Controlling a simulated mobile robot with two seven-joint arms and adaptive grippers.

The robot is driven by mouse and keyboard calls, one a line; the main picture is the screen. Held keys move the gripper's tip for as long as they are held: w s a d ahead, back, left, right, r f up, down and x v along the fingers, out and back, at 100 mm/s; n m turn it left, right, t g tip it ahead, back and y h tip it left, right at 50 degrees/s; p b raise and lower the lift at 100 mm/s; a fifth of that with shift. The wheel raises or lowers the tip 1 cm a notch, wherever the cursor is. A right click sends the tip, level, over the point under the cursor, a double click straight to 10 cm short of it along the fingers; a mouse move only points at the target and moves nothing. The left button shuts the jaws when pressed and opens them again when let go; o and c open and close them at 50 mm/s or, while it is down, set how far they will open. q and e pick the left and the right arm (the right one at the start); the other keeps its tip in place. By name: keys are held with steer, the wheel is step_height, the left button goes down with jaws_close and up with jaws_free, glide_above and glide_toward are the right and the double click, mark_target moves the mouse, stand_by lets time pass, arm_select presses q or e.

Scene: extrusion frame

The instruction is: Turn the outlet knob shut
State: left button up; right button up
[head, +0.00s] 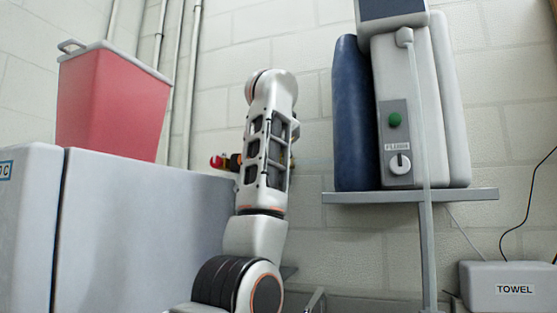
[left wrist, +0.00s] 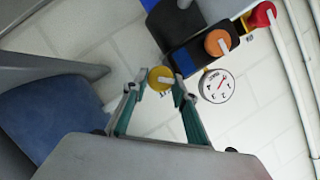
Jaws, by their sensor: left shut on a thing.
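In the left wrist view my left gripper (left wrist: 160,81) has its two fingertips on either side of a yellow knob (left wrist: 159,77) and is shut on it. A small label beside this knob is mostly hidden, so I cannot read it as the outlet. An orange knob (left wrist: 217,42) with a white pointer bar and a red knob (left wrist: 262,14) stand in line beyond it. A round white gauge (left wrist: 217,85) with a red needle is beside them. In the head view my left arm hides the gripper and most of the fittings; a small red part (head: 216,162) shows left of it.
A red bin (head: 112,100) stands on a grey cabinet (head: 140,215) at the left. A shelf (head: 460,195) at the right carries a white machine (head: 445,100) and a blue cylinder (head: 357,120). A TOWEL box (head: 480,290) is lower right. Pipes run up the wall.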

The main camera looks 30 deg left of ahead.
arm_select(q)
steer(key=shift+d+f+m+t+y+b, duration=0.1)
steer(key=shift+m+t+y+b, duration=0.3)
steer(key=shift+m, duration=0.85)
steer(key=shift+f+m+t+y+b, duration=0.15)
steer(key=shift+m+y+b, duration=0.5)
steer(key=shift+m, duration=0.55)
steer(key=shift+d+f+m+t+y+b, duration=0.1)
steer(key=shift+m+t+y+b, duration=0.4)
steer(key=shift+m, duration=0.75)
arm_select(e)
steer(key=shift+s+d+f, duration=0.1)
steer(key=shift+s+f, duration=0.05)
steer(key=shift+f, duration=0.8)
steer(key=shift+s+f, duration=0.1)
steer(key=shift+f, duration=0.8)
arm_select(q)
steer(key=shift+g, duration=0.25)
arm_select(e)
steer(key=shift+s+f, duration=0.1)
steer(key=shift+f, duration=0.15)
arm_select(q)
steer(key=o, duration=1.1)
steer(key=shift+c, duration=0.2)
steer(key=v, duration=1.2)
arm_select(e)
steer(key=shift+r, duration=0.1)
